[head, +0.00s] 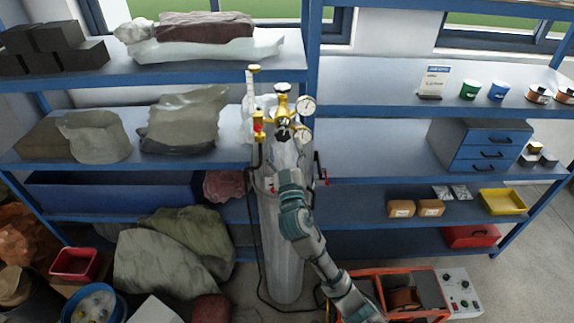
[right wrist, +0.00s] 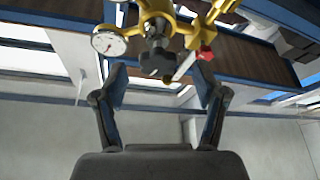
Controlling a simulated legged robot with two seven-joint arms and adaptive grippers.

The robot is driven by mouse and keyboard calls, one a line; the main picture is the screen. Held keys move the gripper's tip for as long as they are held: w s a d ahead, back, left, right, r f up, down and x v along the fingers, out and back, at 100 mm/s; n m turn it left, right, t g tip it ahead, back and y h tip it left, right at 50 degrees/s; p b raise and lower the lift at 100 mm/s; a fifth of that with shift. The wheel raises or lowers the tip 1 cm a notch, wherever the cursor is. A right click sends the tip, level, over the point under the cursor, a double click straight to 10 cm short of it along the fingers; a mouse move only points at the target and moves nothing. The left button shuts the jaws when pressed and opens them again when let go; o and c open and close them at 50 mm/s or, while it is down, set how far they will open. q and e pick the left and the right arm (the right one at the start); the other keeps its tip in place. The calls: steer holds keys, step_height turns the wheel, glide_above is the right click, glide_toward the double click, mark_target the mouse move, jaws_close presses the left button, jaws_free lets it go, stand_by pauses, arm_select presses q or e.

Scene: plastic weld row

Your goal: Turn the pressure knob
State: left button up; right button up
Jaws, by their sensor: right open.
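A grey gas cylinder (head: 282,245) stands upright in front of the shelves. A brass regulator (head: 282,105) with two round white gauges sits on its top. The dark lobed pressure knob (right wrist: 157,60) shows on the regulator's front in the right wrist view, and it also shows small in the head view (head: 283,132). My right gripper (right wrist: 160,82) is open, its two fingers spread to either side below the knob in the wrist picture. Nothing is between the pads, and I cannot tell whether they touch the knob. My left gripper is not in view.
A gauge (right wrist: 109,41) sits left of the knob, and a red-handled valve (right wrist: 205,54) is to its right. A dark hose (head: 262,285) hangs beside the cylinder. Blue shelves (head: 375,160) stand behind, and a red-framed machine (head: 400,290) is at lower right.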

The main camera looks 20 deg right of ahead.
steer(key=v, duration=0.7)
steer(key=shift+f, duration=0.1)
